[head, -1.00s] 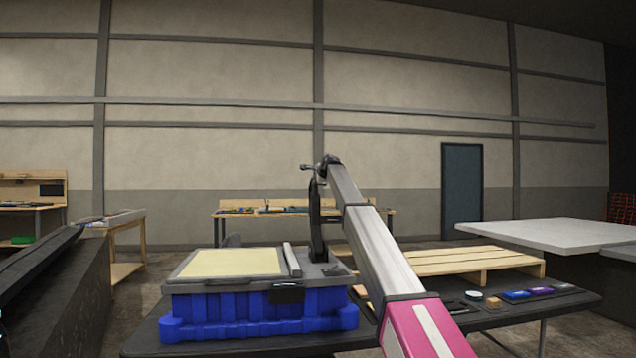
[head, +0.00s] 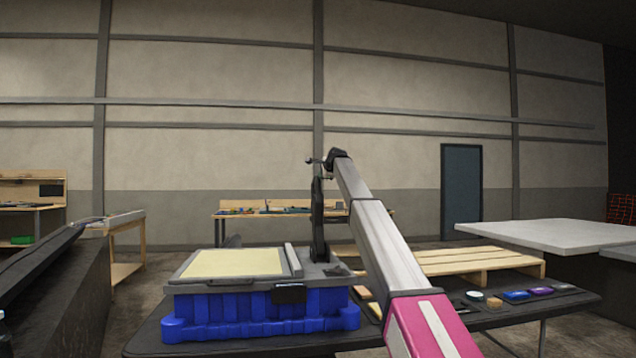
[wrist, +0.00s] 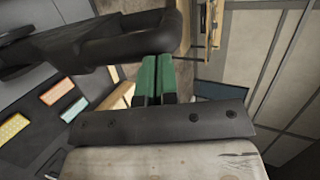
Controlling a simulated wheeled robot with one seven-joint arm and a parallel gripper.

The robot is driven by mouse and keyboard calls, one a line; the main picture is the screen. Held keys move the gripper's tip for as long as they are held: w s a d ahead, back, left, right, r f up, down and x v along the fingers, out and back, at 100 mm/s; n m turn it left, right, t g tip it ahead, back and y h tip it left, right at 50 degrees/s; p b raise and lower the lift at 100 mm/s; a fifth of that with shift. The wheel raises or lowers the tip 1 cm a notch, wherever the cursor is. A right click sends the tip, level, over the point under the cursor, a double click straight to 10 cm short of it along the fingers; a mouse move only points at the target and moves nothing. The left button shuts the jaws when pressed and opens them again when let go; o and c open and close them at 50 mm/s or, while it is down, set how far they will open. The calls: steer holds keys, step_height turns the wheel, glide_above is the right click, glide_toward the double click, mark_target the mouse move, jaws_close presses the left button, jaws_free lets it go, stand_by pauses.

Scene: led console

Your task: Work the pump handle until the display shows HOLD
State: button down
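The pump handle (head: 318,222) is a tall black lever, standing nearly upright at the back right of a blue-based console (head: 262,307) with a pale yellow top panel. A small black box (head: 289,293) on the console's front may be the display; no readable text shows on it. My gripper (wrist: 157,70) has green fingers pressed close together, with no object visible between them. In the wrist view the black handle (wrist: 130,38) crosses right at the fingertips; whether they touch it I cannot tell. In the head view the gripper is at the lever's top, too small to make out.
The console stands on a dark table (head: 240,347). Several small items, among them a blue one (head: 515,296), lie on its right side. A wooden pallet (head: 470,262) and a pale slab table (head: 550,234) are beyond.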

steer(key=v, duration=0.8)
steer(key=shift+r, duration=0.25)
steer(key=shift+s, duration=0.1)
stand_by(0.8)
steer(key=shift+s, duration=0.1)
